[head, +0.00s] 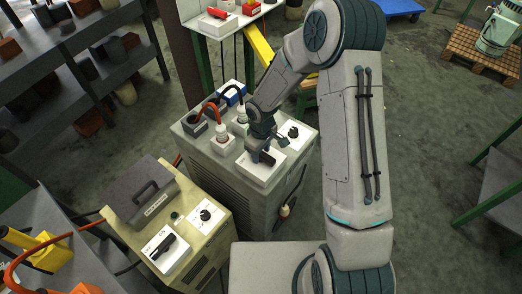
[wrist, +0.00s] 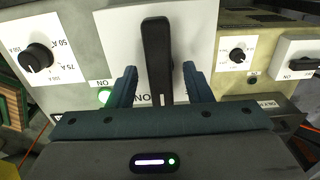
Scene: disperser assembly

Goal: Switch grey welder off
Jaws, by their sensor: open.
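The grey welder (head: 260,205) stands in the middle of the head view. The white switch plate (head: 258,172) on its top carries a black switch handle (wrist: 157,50), upright in the wrist view, its lower end near an "ON" label partly hidden by my gripper. A green lamp (wrist: 105,96) beside it is lit. My gripper (wrist: 160,70) is open, one finger on each side of the handle, with gaps showing. In the head view my gripper (head: 265,150) is over the switch plate and partly covers the handle.
A beige welder (head: 205,245) with its own dial and black switch stands at the left front. Cables and plugs (head: 222,130) rise from the grey welder's top, left of my gripper. Shelves (head: 115,75) fill the far left; open floor (head: 430,120) lies right.

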